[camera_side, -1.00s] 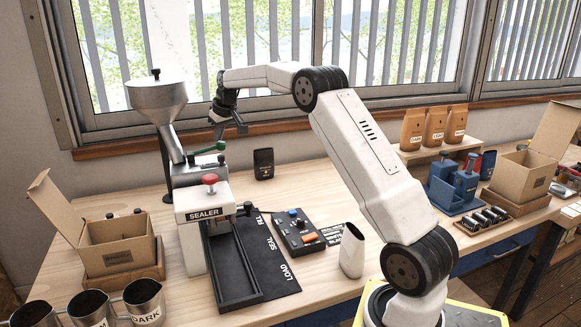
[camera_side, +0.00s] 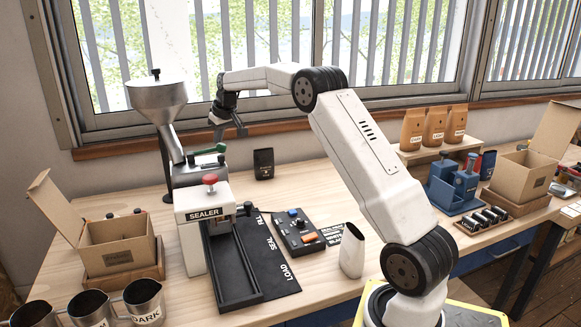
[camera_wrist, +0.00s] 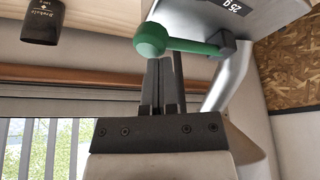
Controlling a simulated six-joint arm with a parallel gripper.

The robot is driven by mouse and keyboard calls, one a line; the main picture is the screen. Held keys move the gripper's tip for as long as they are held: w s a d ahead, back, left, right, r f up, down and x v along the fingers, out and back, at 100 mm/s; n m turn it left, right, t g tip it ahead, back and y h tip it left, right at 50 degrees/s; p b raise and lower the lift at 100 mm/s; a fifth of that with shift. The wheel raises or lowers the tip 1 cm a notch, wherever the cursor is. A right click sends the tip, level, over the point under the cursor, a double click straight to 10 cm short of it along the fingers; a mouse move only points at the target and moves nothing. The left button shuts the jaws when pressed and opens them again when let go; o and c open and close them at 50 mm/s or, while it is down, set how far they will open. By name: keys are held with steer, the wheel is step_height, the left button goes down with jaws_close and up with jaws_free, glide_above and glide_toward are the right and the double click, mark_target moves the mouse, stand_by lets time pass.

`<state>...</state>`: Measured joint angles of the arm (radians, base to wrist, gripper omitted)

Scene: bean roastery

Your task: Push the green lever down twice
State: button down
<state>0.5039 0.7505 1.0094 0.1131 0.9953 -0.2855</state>
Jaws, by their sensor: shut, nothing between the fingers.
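The green lever (camera_side: 208,151) sticks out from the side of the dosing machine, below its metal hopper (camera_side: 157,98). In the wrist view, the lever (camera_wrist: 190,46) runs across the top, with its round green knob (camera_wrist: 151,38) at the left end. My gripper (camera_side: 220,136) is shut and empty, pointing down just above the knob end in the side view. In the wrist view, my gripper's fingertips (camera_wrist: 164,60) are together right by the lever near the knob. The lever hides the very tips there, and I cannot tell whether they touch it.
The white sealer (camera_side: 203,214) with a red knob stands in front of the dosing machine. A dark pouch (camera_side: 263,163) stands to the right of the lever. A control box (camera_side: 298,232) and a white cup (camera_side: 352,250) stand farther right. Bare tabletop lies between lever and pouch.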

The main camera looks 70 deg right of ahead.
steer(key=shift+r, duration=2.75)
steer(key=shift+r, duration=0.15)
steer(key=shift+r, duration=2.65)
steer(key=shift+f, duration=0.15)
steer(key=shift+f, duration=3.15)
